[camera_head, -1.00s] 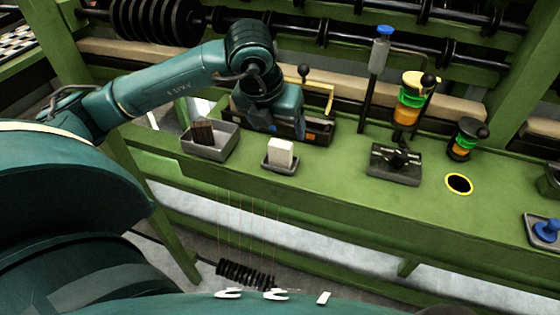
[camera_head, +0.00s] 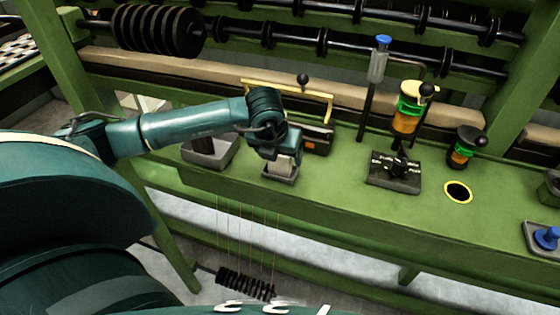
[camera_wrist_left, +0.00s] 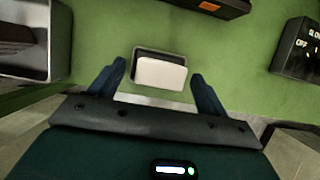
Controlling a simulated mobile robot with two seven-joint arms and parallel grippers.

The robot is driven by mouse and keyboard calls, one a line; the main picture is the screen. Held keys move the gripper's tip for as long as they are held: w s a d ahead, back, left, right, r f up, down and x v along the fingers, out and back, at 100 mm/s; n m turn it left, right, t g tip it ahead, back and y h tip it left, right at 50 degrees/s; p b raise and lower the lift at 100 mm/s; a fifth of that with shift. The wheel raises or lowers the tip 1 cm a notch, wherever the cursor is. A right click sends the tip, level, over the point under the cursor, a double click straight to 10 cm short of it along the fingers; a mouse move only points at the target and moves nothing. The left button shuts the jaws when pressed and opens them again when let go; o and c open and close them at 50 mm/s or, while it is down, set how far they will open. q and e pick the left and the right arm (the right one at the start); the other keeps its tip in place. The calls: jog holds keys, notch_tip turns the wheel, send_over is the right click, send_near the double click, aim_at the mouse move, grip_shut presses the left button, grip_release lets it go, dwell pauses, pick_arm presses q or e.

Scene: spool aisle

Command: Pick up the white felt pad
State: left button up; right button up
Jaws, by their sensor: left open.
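The white felt pad (camera_wrist_left: 161,74) stands in a small grey tray (camera_wrist_left: 182,56) on the green bench. In the left wrist view my left gripper (camera_wrist_left: 160,82) is open, with one dark finger on each side of the pad and visible gaps between. In the head view the gripper (camera_head: 280,162) is over the tray (camera_head: 281,179), and the pad (camera_head: 280,167) is mostly hidden behind it. I cannot tell how deep the fingers reach around the pad. My right gripper is not in view.
A grey bin (camera_head: 212,157) with a dark brown block (camera_head: 203,145) sits just left. A dark box (camera_head: 318,140) and yellow handle (camera_head: 322,99) are close behind. A dial block (camera_head: 394,170) lies to the right, with bare green bench between.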

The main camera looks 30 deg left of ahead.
pick_arm(q)
jog(key=shift+w+f, duration=0.15)
jog(key=shift+f, duration=0.25)
jog(key=shift+c, duration=0.3)
jog(key=c, duration=1)
jog(key=shift+r, duration=0.1)
